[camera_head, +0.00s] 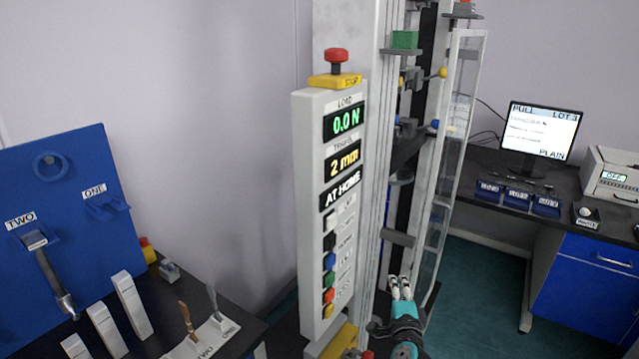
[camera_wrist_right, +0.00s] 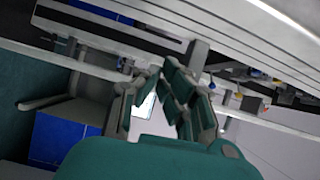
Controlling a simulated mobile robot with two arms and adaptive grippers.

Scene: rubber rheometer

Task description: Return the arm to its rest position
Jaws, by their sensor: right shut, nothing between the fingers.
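My right gripper (camera_head: 401,284) is low in the head view, in front of the tall test machine. Its two light fingertips are close together and point up. In the right wrist view the gripper (camera_wrist_right: 163,78) shows its fingers with nothing held between them. The machine's control panel (camera_head: 325,215) reads 0.0 N, 2 mm and AT HOME. My left gripper is not in view.
The machine's open clear guard door (camera_head: 447,150) stands just beyond the gripper. A blue tool board (camera_head: 75,235) and dark bench are at left. At right a desk holds a monitor (camera_head: 538,131), blue bins (camera_head: 517,198) and a printer-like device (camera_head: 612,176). Green floor (camera_head: 485,285) lies clear between.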

